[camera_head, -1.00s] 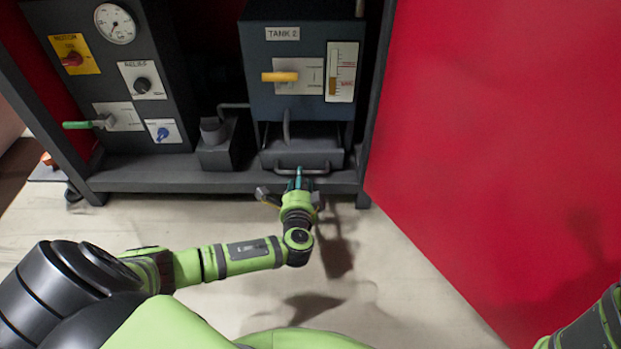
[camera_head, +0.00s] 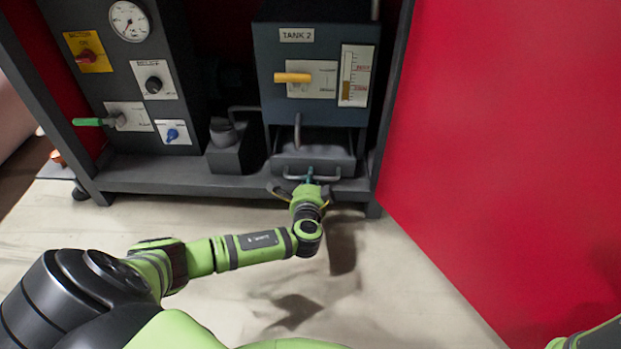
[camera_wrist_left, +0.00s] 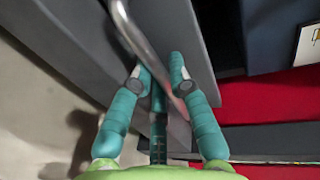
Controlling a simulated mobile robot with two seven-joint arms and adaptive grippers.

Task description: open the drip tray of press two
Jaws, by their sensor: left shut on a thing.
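The drip tray (camera_head: 329,160) is a dark grey box low under the blue-grey tank marked TANK 2 (camera_head: 296,57). Its front carries a grey bar handle (camera_head: 340,175), which also shows as a metal bar in the left wrist view (camera_wrist_left: 130,30). The fingers partly hide the bar. How far the tray stands out is hard to tell. My right gripper is out of view.
A red panel (camera_head: 500,150) stands close on the right. The frame's lower shelf edge (camera_head: 190,187) runs below the tray. A yellow lever (camera_head: 292,78) is on the tank. A control box with a gauge (camera_head: 130,21) stands left. The pale floor (camera_head: 400,290) is clear in front.

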